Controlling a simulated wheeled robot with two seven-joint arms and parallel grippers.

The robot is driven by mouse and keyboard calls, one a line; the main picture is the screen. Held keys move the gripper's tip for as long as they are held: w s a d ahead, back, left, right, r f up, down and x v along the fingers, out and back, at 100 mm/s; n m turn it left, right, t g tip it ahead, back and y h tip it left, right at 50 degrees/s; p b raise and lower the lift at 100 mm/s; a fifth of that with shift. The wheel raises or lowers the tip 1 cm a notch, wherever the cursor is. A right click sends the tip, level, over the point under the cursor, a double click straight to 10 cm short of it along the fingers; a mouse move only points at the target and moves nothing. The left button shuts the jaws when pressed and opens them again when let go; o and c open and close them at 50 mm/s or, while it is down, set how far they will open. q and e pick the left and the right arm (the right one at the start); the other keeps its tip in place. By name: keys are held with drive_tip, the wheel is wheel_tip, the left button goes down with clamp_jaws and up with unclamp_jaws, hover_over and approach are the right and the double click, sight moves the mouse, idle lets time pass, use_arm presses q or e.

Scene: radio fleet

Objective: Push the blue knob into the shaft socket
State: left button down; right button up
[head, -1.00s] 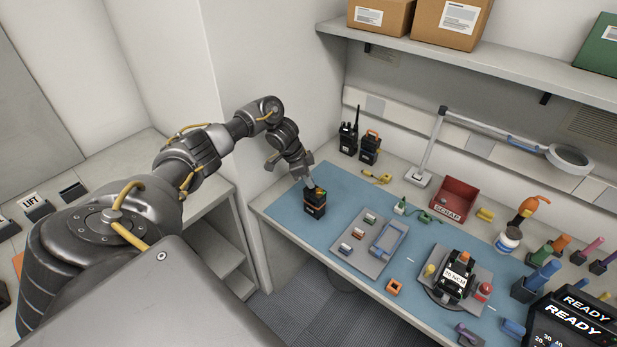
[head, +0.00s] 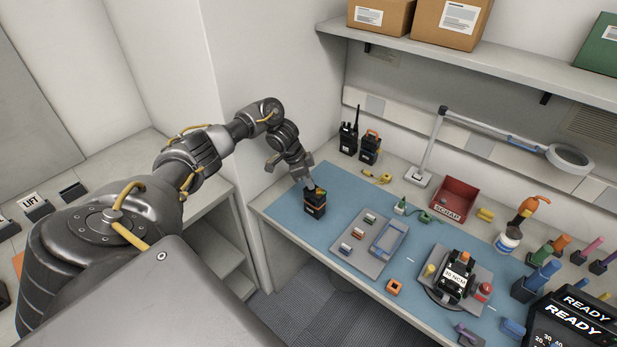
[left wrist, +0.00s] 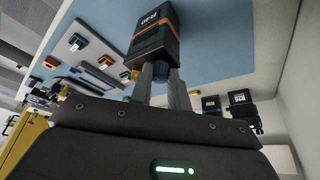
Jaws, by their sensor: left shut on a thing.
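A dark radio (head: 315,206) with orange trim stands upright on the blue mat near its left end. It shows close up in the left wrist view (left wrist: 155,38), its top towards my fingers. My left gripper (head: 310,186) is right at the radio's top, fingers pointing down at it. In the left wrist view its fingers (left wrist: 164,82) are shut on the blue knob (left wrist: 161,70), of which little shows between them. The shaft socket is hidden, so I cannot tell how far the knob sits in it. My right gripper is out of view.
A grey tray (head: 346,259) with small parts lies right of the radio, with an orange block (head: 394,287) near the mat's front edge. Two radios (head: 369,148) stand behind, near the wall. A labelled device (head: 458,279) and a red bin (head: 455,198) are further right.

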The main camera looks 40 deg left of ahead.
use_arm(q)
drive_tip(key=shift+f, duration=0.4)
idle(0.5)
drive_tip(key=c, duration=1.3)
unclamp_jaws()
drive_tip(key=shift+s, duration=0.1)
drive_tip(key=o, duration=0.5)
drive_tip(key=shift+s, duration=0.1)
drive_tip(key=shift+r, duration=0.1)
drive_tip(key=shift+w+r+p, duration=0.2)
drive_tip(key=shift+r+p, duration=2.2)
drive_tip(key=shift+r, duration=0.1)
drive_tip(key=shift+f, duration=0.1)
